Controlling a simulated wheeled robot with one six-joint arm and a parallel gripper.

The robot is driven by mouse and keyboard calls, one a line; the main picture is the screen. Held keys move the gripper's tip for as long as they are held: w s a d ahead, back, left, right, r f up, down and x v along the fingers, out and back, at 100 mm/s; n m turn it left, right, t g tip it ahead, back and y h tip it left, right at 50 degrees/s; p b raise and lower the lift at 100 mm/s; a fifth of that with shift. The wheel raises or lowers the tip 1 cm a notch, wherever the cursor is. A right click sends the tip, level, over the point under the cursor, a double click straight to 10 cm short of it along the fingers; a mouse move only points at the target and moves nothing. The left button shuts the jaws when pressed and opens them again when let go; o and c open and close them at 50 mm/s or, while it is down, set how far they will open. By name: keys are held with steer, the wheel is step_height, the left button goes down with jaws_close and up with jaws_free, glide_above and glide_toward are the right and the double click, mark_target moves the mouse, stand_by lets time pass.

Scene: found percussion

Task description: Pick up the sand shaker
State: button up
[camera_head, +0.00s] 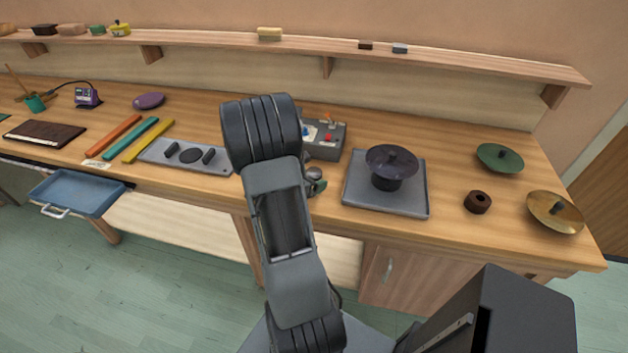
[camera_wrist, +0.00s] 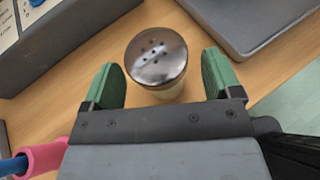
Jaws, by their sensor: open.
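The sand shaker (camera_wrist: 156,50) has a shiny metal cap with several small holes and a pale body below. It stands upright on the wooden bench. In the head view its cap (camera_head: 315,173) shows just right of my arm, and the rest is mostly hidden. My gripper (camera_wrist: 160,78) is open, with one green finger on each side of the shaker. A gap shows between the cap and each finger, so the gripper does not hold it. In the head view my arm hides most of the gripper.
A grey box with buttons (camera_head: 328,149) stands behind the shaker. A grey slab (camera_head: 415,196) bearing a dark disc (camera_head: 392,160) is to the right. A pink piece on a blue rod (camera_wrist: 42,158) lies near the left finger.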

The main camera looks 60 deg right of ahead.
steer(key=shift+x, duration=0.95)
steer(key=shift+c, duration=0.5)
steer(key=c, duration=1)
